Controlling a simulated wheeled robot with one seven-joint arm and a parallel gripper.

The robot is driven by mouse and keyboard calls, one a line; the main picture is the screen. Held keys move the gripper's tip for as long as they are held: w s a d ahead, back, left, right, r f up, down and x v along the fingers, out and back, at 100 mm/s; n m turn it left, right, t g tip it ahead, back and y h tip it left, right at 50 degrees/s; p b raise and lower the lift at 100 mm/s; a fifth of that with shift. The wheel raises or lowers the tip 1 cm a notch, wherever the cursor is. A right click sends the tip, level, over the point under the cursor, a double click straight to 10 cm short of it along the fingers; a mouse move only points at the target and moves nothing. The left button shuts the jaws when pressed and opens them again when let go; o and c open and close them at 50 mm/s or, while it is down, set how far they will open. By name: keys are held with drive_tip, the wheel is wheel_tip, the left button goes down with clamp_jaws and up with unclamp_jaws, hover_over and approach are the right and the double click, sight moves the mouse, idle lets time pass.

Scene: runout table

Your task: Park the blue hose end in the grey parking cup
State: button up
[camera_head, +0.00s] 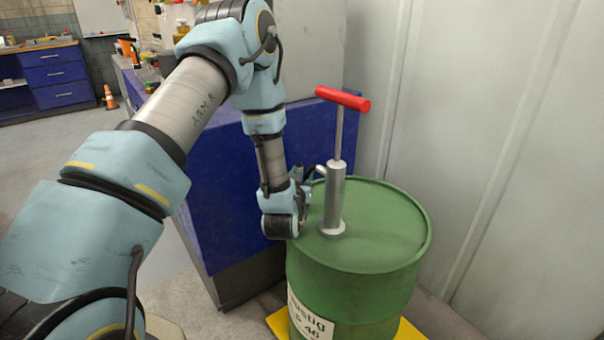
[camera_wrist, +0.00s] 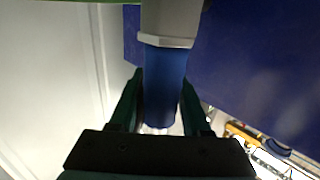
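The blue hose end (camera_wrist: 165,85) is a dark blue cylinder in the wrist view. My gripper (camera_wrist: 163,82) has a finger on each side of it, and both appear to press on it. A pale grey, collar-like piece (camera_wrist: 168,25) meets the blue part's upper end in the picture. I cannot tell whether this is the pump's spout, a hose fitting or the parking cup. In the head view my gripper (camera_head: 308,178) is at the left of the grey pump (camera_head: 334,200), near its short spout (camera_head: 321,170). My wrist hides the hose end there. I cannot clearly identify the grey parking cup.
The pump with its red handle (camera_head: 343,98) stands on a green drum (camera_head: 385,235) on a yellow base (camera_head: 410,330). A blue cabinet (camera_head: 225,190) is close behind my wrist. A pale wall (camera_head: 480,130) bounds the right side. Open floor (camera_head: 60,145) lies far left.

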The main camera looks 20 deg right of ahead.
drive_tip(key=o, duration=0.4)
drive_tip(key=shift+c, duration=0.2)
drive_tip(key=shift+s+a, duration=0.1)
drive_tip(key=b+v, duration=0.2)
drive_tip(key=v, duration=0.8)
drive_tip(key=shift+s+a, duration=0.15)
drive_tip(key=shift+s, duration=0.05)
